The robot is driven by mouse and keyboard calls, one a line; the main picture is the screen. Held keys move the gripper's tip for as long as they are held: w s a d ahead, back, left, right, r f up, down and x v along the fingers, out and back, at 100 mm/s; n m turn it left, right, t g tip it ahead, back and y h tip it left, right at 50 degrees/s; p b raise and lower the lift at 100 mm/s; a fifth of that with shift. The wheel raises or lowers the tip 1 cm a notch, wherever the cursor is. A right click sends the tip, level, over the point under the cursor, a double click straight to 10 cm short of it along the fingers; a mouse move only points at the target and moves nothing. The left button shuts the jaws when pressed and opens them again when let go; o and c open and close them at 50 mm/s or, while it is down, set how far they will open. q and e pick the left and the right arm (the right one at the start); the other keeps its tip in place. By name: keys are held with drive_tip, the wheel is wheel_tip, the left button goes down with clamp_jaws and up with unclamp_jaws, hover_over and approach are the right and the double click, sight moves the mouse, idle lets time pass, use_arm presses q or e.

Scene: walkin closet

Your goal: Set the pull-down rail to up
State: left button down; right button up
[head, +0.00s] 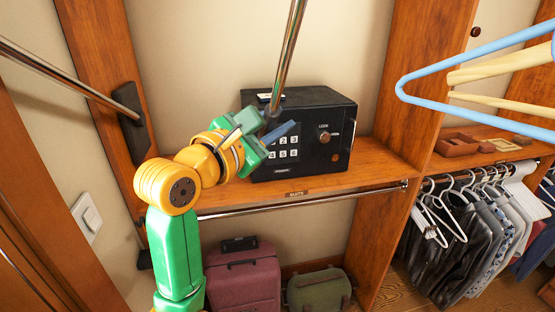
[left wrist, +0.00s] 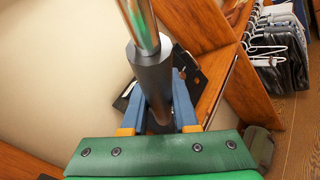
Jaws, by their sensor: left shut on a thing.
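The pull rod of the pull-down rail is a chrome pole (head: 288,55) that comes down from the top of the head view, leaning slightly. A dark grip is at its lower end. My left gripper (head: 268,125) is shut on this grip, in front of the black safe. In the left wrist view, the dark grip (left wrist: 151,76) stands between the two blue fingers of the left gripper (left wrist: 161,112), and the chrome pole (left wrist: 139,22) runs on above it. The rod's upper end is out of view. My right gripper is not in view.
A black safe (head: 338,118) sits on the wooden shelf (head: 350,175) behind the gripper. Another chrome bar (head: 60,76) meets a dark bracket (head: 130,120) at left. A blue hanger (head: 440,66) is at upper right. Suitcases (head: 242,280) stand below.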

use_arm(q)
drive_tip(key=w+a+r+n+g, duration=0.1)
drive_tip(key=w+r+n+g, duration=0.1)
drive_tip(key=r, duration=0.7)
drive_tip(key=shift+w+a+r+y, duration=0.15)
drive_tip(key=shift+w+r+y, duration=0.25)
drive_tip(key=shift+w, duration=0.5)
